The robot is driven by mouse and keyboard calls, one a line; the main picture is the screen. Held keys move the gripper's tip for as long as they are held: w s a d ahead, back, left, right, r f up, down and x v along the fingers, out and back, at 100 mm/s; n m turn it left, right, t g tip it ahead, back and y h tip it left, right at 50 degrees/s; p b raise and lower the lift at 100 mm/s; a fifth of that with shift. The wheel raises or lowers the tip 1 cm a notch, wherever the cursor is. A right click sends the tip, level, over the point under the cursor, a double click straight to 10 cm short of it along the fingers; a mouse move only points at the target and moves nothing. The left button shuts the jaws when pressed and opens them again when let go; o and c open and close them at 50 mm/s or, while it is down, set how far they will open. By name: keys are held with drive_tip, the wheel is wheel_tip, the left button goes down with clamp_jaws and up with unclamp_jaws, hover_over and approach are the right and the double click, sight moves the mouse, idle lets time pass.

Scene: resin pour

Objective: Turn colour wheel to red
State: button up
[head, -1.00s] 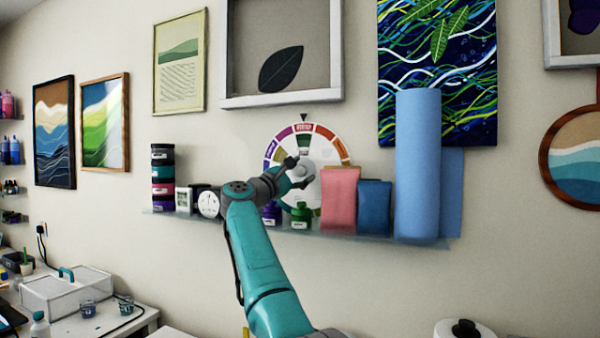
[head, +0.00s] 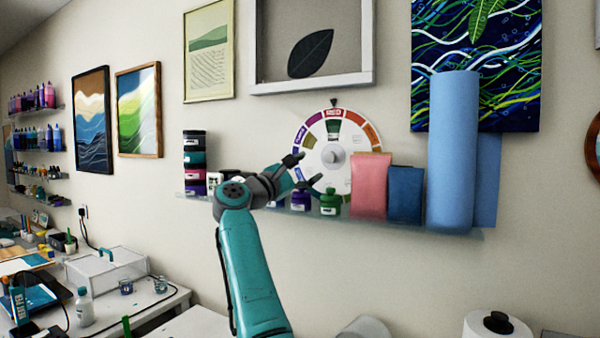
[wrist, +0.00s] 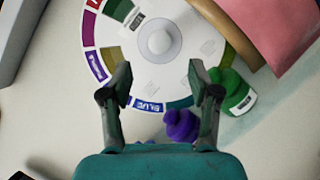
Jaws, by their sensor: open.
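The colour wheel (head: 312,162) is mounted on the wall above a glass shelf. It has a white disc, a ring of coloured labelled segments and a pale round knob (head: 333,157) at its centre. The red segment, lettered RED, is at the top under a dark pointer (head: 334,102). In the wrist view the wheel (wrist: 190,30) fills the upper middle, with the knob (wrist: 159,41) beyond the fingertips. My gripper (head: 304,172) is open and empty, at the wheel's lower left in the head view. Its fingers (wrist: 160,84) are apart, and no contact with the knob shows.
On the glass shelf (head: 400,229) stand a green bottle (head: 330,203), a purple bottle (head: 300,201), a pink pack (head: 369,186), a blue pack (head: 405,194) and a blue roll (head: 452,150). Stacked jars (head: 194,163) stand at the left. Open wall lies below the shelf.

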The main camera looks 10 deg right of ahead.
drive_tip(key=shift+v, duration=1.1)
